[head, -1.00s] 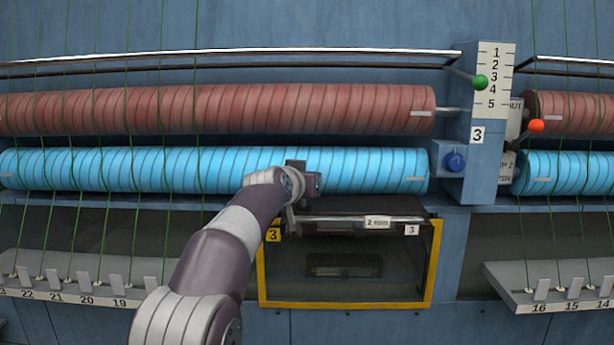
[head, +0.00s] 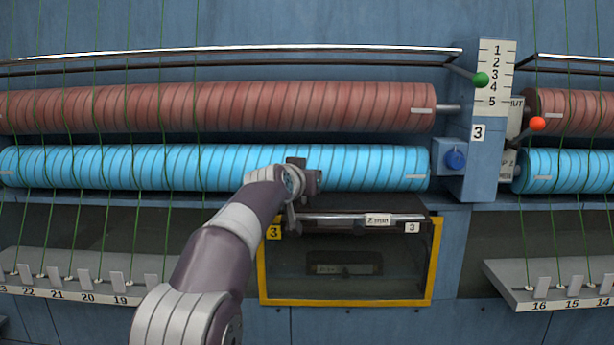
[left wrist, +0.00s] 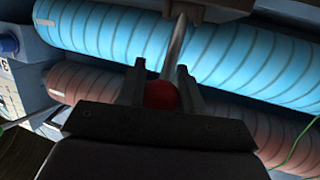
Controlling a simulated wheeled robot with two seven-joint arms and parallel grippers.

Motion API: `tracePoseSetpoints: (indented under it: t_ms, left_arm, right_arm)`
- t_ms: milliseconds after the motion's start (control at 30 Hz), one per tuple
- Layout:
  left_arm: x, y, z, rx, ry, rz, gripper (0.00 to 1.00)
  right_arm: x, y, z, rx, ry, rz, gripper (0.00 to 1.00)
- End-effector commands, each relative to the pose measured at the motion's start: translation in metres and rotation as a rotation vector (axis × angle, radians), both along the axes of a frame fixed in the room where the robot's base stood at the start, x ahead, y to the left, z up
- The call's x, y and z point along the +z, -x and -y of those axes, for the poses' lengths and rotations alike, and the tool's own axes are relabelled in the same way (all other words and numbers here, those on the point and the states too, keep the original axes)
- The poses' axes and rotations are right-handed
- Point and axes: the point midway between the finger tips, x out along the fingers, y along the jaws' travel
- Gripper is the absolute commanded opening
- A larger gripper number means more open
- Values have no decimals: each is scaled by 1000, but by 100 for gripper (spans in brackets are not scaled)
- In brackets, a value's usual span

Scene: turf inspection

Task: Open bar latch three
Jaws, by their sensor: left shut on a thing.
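My left arm reaches in the head view to the front of the yellow-framed box (head: 438,262) marked 3. My left gripper (head: 303,180) is in front of the blue roller, just above the box's upper left corner. In the left wrist view, my left gripper (left wrist: 160,88) is shut on a red ball knob (left wrist: 160,96). The knob sits at the end of a thin metal rod (left wrist: 176,45). The knob is hidden in the head view. A silvery bar (head: 340,217) with a small label and a 3 plate runs along the box's top. My right gripper is not in view.
A blue roller (head: 90,168) and a brown roller (head: 220,107) run behind my arm. A green knob (head: 481,80), an orange knob (head: 537,124) and a blue dial (head: 455,160) are to the right. Numbered ledges (head: 60,285) with green cords flank the box.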

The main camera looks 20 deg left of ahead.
Motion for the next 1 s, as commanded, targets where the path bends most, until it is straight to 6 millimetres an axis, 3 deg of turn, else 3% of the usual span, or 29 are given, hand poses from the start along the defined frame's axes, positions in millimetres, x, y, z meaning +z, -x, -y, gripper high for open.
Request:
tracePoseSetpoints:
  t_ms: [67, 100, 133, 167, 400, 533, 800, 1000]
  left_arm:
    - [-3, -1, 0, 0, 0, -6, 0]
    - [-3, -1, 0, 0, 0, -6, 48]
    - [-3, -1, 0, 0, 0, -6, 58]
    - [-3, -1, 0, 0, 0, -5, 60]
    - [-1, 0, 0, 0, 0, -2, 60]
    - [-2, 11, -1, 1, -1, 1, 60]
    - [10, 80, -1, 1, -1, 0, 60]
    - [22, 114, -1, 2, 1, -4, 60]
  right_arm:
    - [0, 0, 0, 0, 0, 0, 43]
    - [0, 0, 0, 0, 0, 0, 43]
    - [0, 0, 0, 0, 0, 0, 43]
    - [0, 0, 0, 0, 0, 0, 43]
    - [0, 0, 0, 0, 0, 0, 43]
    - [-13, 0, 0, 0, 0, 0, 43]
    - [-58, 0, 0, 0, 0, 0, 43]
    - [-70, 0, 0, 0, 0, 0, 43]
